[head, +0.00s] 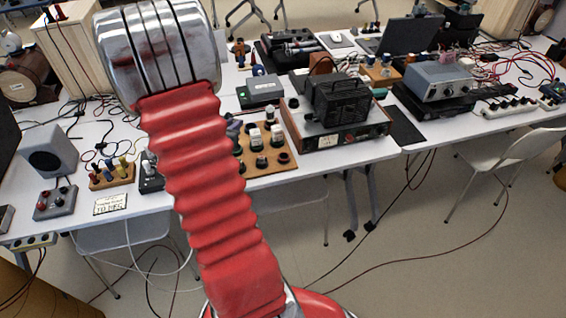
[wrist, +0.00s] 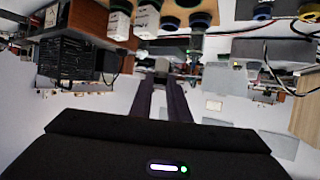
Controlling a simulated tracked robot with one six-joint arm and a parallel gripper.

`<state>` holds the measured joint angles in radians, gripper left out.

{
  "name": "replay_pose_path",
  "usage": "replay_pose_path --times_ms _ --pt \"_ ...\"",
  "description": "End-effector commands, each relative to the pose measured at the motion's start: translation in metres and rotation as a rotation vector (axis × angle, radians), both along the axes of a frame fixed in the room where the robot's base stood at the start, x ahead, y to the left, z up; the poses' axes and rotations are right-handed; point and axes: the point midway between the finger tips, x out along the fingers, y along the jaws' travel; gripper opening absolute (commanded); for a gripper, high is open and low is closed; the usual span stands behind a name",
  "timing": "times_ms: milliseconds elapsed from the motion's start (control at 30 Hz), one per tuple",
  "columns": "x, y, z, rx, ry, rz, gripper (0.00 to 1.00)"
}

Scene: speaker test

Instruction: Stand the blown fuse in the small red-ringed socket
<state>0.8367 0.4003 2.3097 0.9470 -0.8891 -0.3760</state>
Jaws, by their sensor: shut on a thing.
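My gripper (wrist: 161,72) shows in the wrist view, which is upside down. Its two dark fingers are closed on a small greyish thing at their tips, too dim to identify surely as the blown fuse. In the head view my red arm hides the gripper. A wooden board (head: 262,180) with several white fuses (head: 277,136) lies right of my arm on the bench. A small dark-reddish socket (head: 283,158), apparently the red-ringed one, sits empty at its right front. In the wrist view the board's white fuses (wrist: 147,20) show at the top, apart from my fingertips.
A wooden-sided instrument (head: 345,138) with a black box (head: 340,98) on it stands close right of the board. A black box with a green light (head: 262,92) is behind it. A grey speaker (head: 48,150) and a jack block (head: 112,175) stand at the left.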

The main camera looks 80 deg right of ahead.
Motion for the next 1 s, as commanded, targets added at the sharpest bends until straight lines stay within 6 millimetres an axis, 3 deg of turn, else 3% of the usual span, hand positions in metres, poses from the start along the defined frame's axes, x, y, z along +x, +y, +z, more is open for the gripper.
replay_pose_path --times_ms 33,200,300,400,833,1000 --pt "-0.025 -0.008 -0.004 0.002 0.001 -0.062 0.00" --pt "-0.096 -0.023 -0.012 0.001 0.001 -0.248 0.00" --pt "-0.126 -0.026 -0.016 0.002 0.001 -0.327 0.00" --pt "-0.144 -0.027 -0.018 0.000 0.000 -0.374 0.00" --pt "-0.149 -0.027 -0.020 0.000 0.000 -0.390 0.00" --pt "-0.149 -0.026 -0.033 0.003 0.002 -0.390 0.00"
